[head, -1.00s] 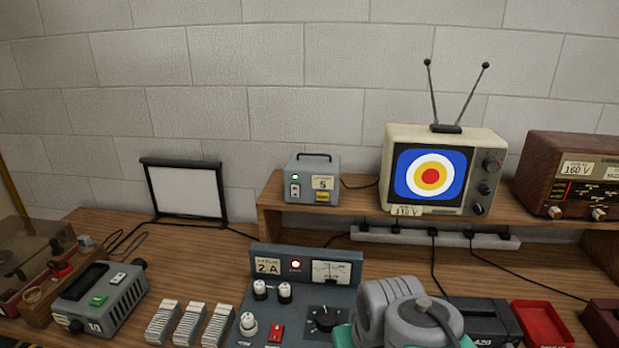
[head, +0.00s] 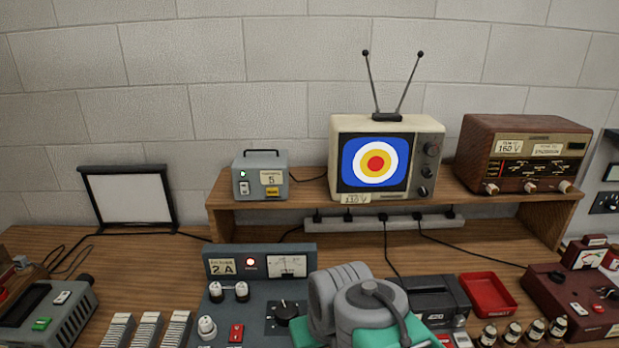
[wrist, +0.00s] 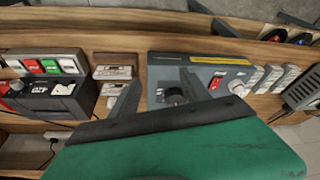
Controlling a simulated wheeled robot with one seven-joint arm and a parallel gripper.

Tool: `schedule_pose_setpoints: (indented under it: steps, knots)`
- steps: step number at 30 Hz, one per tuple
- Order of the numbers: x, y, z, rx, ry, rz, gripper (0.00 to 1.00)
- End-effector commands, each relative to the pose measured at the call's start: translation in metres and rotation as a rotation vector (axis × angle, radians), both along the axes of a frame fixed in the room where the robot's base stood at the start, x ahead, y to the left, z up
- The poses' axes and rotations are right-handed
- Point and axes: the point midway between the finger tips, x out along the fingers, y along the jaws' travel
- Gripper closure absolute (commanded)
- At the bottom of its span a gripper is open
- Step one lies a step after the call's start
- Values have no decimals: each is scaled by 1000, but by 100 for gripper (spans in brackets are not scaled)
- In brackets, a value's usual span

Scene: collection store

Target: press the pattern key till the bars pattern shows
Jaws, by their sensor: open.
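The television (head: 388,160) stands on the raised shelf, and its screen shows a target of rings in blue, white, yellow and red, not bars. Left of it on the shelf is a small grey box (head: 260,176) with a handle, a green lamp, a white switch and a label reading 5. A yellow key (head: 272,191) sits low on its front; its lettering is too small to read. My gripper (wrist: 160,95) is open and empty in the wrist view, over the grey control panel (wrist: 195,65), away from the box. My own arm hides its fingers in the head view.
The control panel with knobs and a meter (head: 286,267) is at the front. A power strip (head: 383,221) with cables runs below the shelf. A brown radio (head: 520,155) stands right of the television. A red tray (head: 487,295) and small bottles are at right. A white screen (head: 128,197) stands at left.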

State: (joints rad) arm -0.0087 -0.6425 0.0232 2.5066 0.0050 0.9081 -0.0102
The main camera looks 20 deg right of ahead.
Motion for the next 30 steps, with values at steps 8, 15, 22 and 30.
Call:
schedule_pose_setpoints:
  steps: [8,15,22,30]
  knots:
    - [0,0,0,0,0,0,45]
    - [0,0,0,0,0,0,49]
    - [0,0,0,0,0,0,68]
    - [0,0,0,0,0,0,90]
